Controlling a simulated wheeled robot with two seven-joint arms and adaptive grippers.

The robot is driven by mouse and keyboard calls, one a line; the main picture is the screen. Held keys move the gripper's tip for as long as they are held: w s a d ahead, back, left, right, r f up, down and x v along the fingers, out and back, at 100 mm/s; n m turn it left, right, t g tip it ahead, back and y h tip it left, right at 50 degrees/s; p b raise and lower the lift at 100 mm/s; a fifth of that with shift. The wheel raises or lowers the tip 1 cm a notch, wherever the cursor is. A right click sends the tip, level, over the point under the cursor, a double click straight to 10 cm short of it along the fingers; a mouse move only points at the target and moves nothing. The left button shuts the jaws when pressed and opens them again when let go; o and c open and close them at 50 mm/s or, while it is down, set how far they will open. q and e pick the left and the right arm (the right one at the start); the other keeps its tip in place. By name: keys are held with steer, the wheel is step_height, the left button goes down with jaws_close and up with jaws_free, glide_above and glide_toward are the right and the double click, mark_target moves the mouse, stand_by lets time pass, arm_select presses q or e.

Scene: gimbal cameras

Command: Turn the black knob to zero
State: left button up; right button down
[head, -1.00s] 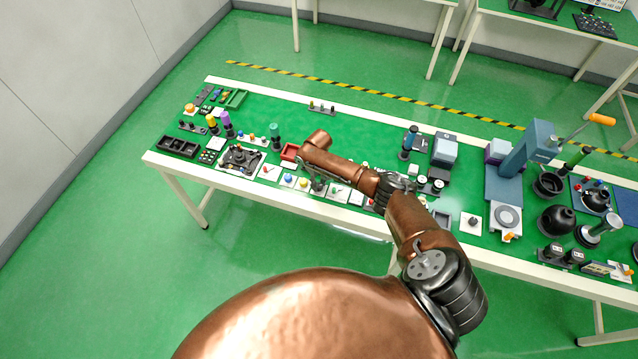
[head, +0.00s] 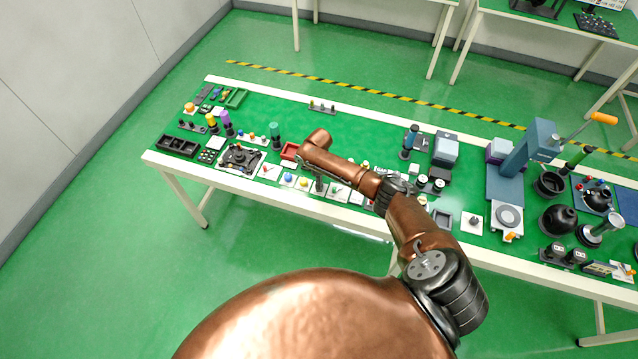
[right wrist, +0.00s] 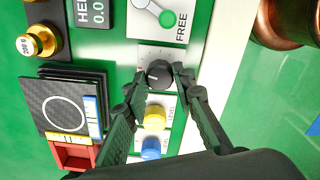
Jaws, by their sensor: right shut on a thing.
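The black knob (right wrist: 158,73) is round, with a light pointer line on top, and sits on a light plate with scale markings in the right wrist view. My right gripper (right wrist: 159,71) has a finger on each side of it and is shut on it. The pointer's exact mark on the scale is too small to read. In the head view my right gripper (head: 319,185) is low over the front row of panels, and I cannot make out the knob there. My left gripper is not in view.
A yellow button (right wrist: 155,117) and a blue button (right wrist: 150,147) lie beside the knob, close to the fingers. A lever panel marked FREE (right wrist: 165,18) is on the other side. A black box (right wrist: 65,105) and a red tray (right wrist: 73,155) stand left.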

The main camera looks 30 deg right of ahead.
steer(key=shift+n, duration=1.2)
steer(key=c, duration=1.6)
jaws_free()
step_height(320, 180, up, 12)
